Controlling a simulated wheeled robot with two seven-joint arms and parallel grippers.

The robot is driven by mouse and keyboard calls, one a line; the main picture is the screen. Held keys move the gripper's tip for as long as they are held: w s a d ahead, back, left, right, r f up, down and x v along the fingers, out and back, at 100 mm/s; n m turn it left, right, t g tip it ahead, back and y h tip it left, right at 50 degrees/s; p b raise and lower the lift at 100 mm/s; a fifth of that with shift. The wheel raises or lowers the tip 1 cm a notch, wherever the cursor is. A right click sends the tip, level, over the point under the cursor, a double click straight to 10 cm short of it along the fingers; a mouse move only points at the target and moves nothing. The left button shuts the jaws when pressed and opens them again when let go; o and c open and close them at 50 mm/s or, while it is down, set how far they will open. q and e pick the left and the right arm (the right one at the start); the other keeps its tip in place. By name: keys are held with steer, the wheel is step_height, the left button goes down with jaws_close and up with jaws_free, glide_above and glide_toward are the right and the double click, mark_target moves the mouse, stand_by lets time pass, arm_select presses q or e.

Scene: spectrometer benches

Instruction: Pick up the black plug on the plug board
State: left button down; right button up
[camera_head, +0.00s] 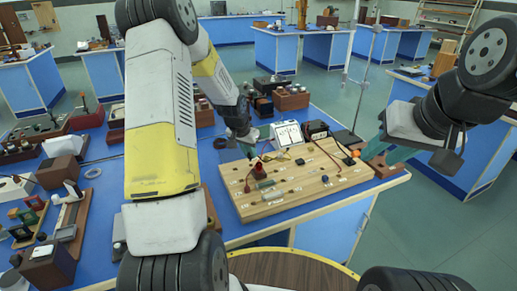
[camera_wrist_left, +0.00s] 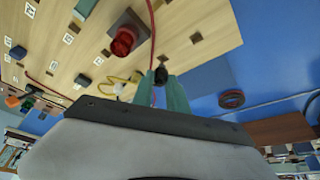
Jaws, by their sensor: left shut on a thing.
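The wooden plug board (camera_head: 315,186) lies on the blue bench. My left gripper (camera_head: 251,138) is over its far left corner. In the left wrist view the teal fingers (camera_wrist_left: 163,92) are shut on the black plug (camera_wrist_left: 160,75), with a red wire running close by it. I cannot tell whether the plug is clear of the board. In the head view the plug is too small to make out. My right gripper (camera_head: 386,153) is to the right of the board, its teal fingers apart and empty.
A red-capped component (camera_wrist_left: 124,40) stands on the board near the plug. A white meter (camera_head: 288,133) and dark boxes (camera_head: 281,96) stand behind the board. An orange ball-shaped part (camera_head: 356,153) is near its right end. Apparatus crowds the bench's left side.

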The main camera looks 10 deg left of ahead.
arm_select(q)
steer(key=s+a, duration=0.1)
steer(key=s, duration=0.4)
steer(key=s+a, duration=0.1)
steer(key=s, duration=0.3)
steer(key=s+a+r, duration=0.1)
steer(key=s, duration=0.4)
steer(key=shift+s, duration=0.3)
steer(key=shift+s+r, duration=0.35)
step_height(320, 180, up, 2)
steer(key=shift+r, duration=0.2)
steer(key=shift+d, duration=0.1)
